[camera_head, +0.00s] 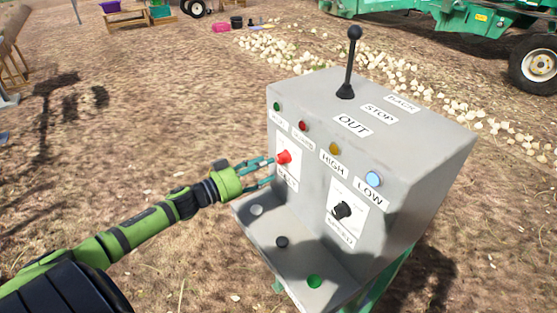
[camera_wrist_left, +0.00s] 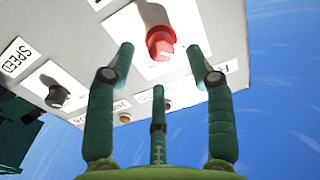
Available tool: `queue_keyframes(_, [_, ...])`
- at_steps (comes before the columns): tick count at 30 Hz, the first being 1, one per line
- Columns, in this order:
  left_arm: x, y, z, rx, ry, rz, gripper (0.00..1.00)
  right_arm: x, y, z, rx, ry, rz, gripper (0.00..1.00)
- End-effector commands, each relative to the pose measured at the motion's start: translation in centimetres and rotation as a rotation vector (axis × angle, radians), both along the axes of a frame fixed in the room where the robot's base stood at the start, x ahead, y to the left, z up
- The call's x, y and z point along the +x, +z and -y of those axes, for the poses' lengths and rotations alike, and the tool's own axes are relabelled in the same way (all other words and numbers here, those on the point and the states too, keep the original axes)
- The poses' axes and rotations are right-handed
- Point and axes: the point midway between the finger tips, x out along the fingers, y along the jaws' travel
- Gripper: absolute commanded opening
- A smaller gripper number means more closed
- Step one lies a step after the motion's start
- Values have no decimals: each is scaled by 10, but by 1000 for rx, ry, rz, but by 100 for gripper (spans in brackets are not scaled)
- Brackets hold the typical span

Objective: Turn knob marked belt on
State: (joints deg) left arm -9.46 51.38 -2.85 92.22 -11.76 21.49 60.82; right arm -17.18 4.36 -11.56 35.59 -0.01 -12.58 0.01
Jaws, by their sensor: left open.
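The grey control box (camera_head: 420,150) stands in the middle right of the head view. Its red knob (camera_head: 284,157) sits on a white plate on the front face, with a label below that my gripper partly hides. The red knob also shows in the left wrist view (camera_wrist_left: 160,42), near the top between the fingertips. My left gripper (camera_head: 268,171) is open in front of the red knob, fingers pointing at it. I cannot tell whether a fingertip touches the knob or its plate. My right gripper is not in view.
A black knob (camera_head: 342,210) marked SPEED is to the right. Coloured buttons line the front's top, including a blue one (camera_head: 373,179). A black lever (camera_head: 350,62) rises from the top. A lower shelf (camera_head: 262,232) juts out below the gripper.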

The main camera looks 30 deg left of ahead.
Motion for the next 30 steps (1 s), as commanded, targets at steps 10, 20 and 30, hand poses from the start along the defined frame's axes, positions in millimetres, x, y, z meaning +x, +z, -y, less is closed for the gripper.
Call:
queue_keyframes(10, [39,2,16,-1,1,2,54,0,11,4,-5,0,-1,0])
queue_keyframes(20, [49,0,20,1,1,-1,54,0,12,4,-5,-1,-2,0])
queue_keyframes(30, [48,-1,21,2,1,-1,0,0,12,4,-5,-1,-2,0])
